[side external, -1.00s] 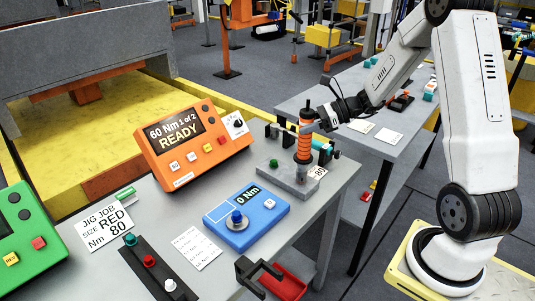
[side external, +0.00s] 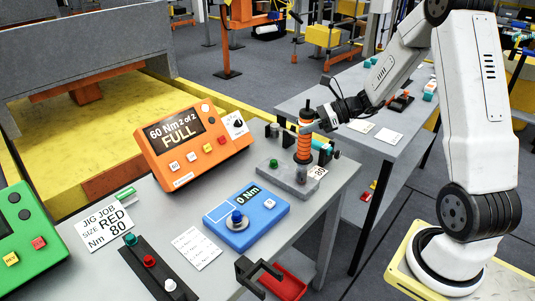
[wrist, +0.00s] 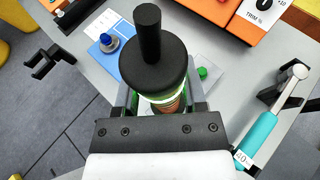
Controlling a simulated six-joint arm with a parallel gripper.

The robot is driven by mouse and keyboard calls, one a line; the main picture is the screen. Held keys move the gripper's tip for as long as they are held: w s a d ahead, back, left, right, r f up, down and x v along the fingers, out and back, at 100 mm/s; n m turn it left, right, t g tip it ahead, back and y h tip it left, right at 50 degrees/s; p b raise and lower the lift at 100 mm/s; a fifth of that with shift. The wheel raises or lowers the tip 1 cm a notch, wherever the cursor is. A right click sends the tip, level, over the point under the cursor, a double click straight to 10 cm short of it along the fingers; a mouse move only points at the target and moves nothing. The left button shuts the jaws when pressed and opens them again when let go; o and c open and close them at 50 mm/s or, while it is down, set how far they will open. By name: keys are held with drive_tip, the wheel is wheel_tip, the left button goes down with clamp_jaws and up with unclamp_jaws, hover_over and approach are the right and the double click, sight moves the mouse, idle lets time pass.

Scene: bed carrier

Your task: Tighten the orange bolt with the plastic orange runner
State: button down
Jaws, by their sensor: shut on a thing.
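The orange runner (side external: 303,146) is an upright ribbed orange cylinder with a black top, standing over the grey jig block (side external: 283,178). My gripper (side external: 314,124) is shut around its upper part from the right. In the wrist view the runner's black cap and shaft (wrist: 150,70) stand between my gripper's fingers, with a lit green ring just under the cap. The orange bolt cannot be seen; the runner and block cover that spot. The orange controller (side external: 193,143) reads "60 Nm 2 of 2 FULL".
A blue torque tester (side external: 246,217) reading 0 Nm stands left of the block. A teal-handled tool (wrist: 258,138) lies close to the runner. A black socket rail (side external: 150,268), a red tray (side external: 285,283) and a green controller (side external: 25,236) are nearer the front.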

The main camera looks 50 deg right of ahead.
sight(308, 99)
drive_tip(key=shift+f, duration=0.15)
drive_tip(key=shift+r, duration=3.6)
